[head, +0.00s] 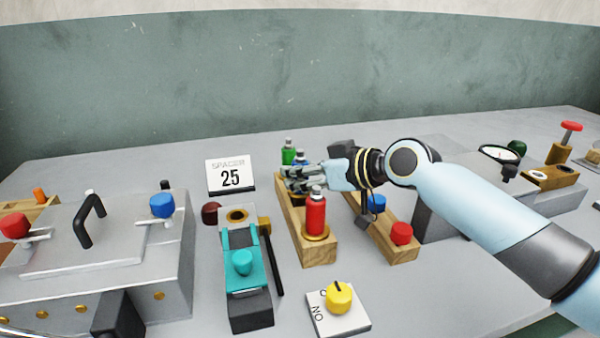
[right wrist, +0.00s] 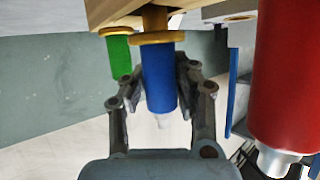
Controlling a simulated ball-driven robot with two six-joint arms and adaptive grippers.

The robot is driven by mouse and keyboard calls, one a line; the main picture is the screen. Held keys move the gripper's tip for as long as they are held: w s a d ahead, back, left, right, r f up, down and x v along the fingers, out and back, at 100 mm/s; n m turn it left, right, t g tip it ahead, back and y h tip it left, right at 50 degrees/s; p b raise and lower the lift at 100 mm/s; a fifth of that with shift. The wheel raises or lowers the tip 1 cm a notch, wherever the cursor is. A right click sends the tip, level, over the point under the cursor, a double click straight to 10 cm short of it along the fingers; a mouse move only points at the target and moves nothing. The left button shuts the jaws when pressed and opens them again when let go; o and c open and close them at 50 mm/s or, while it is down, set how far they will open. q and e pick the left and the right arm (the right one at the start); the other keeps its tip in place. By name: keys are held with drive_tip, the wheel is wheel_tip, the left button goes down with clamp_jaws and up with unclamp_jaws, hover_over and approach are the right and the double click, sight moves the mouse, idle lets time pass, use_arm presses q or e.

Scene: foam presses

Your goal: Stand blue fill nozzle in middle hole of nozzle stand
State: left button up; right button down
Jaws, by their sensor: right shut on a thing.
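The wooden nozzle stand (head: 320,249) holds a green nozzle (head: 288,153) at its far end and a red nozzle (head: 316,217) at its near end. My right gripper (head: 293,179) is shut on the blue fill nozzle (right wrist: 160,75), between the green and red ones. In the right wrist view the stand (right wrist: 100,10) shows upside down at the top. The blue nozzle is about upright. Its brass collar is apart from the stand, with its stem showing between them. Whether the stem tip is inside the middle hole cannot be told. My left gripper is not in view.
The red nozzle (right wrist: 283,80) stands close beside my right fingers. Right of the stand is a wooden block with blue (head: 376,203) and red (head: 401,233) knobs.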

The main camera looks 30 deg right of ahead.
drive_tip(key=shift+f+b, duration=0.75)
drive_tip(key=shift+f, duration=0.1)
drive_tip(key=c, duration=1)
unclamp_jaws()
drive_tip(key=shift+o, duration=0.2)
wheel_tip(320, 180, up, 10)
drive_tip(key=shift+r, duration=0.1)
